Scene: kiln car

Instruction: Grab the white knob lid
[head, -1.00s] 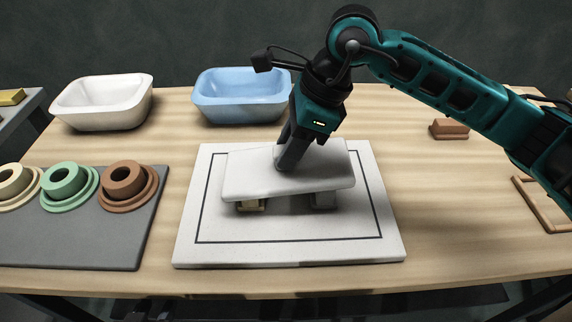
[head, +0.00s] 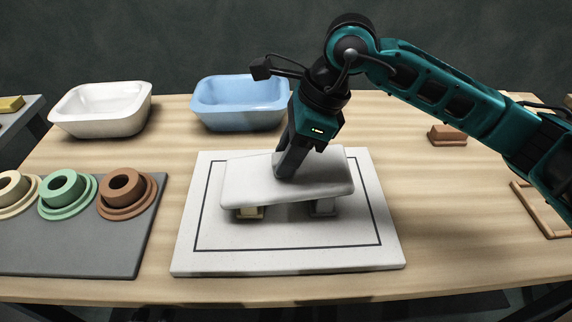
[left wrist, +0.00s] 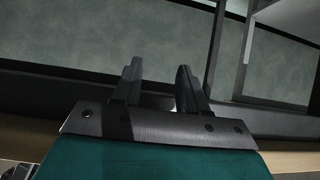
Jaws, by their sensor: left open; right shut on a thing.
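A cream, off-white round piece (head: 12,188) with a raised, hollow knob lies at the left of the head view, cut off by the picture edge. It is the palest of the lid-like pieces on the grey mat (head: 90,258); I see no purer white one. My right gripper (head: 285,172) is far to its right, shut, with its fingers down on a thick white slab (head: 240,182). The exact grip is hidden. My left gripper (left wrist: 157,88) shows only in the left wrist view, open and empty, with no lid in that view.
A green piece (head: 66,190) and a brown piece (head: 125,188) stand beside the cream one. The slab sits tilted above short posts (head: 324,208) on a pale board (head: 290,264). A white basin (head: 100,112) and a blue basin (head: 240,106) stand behind.

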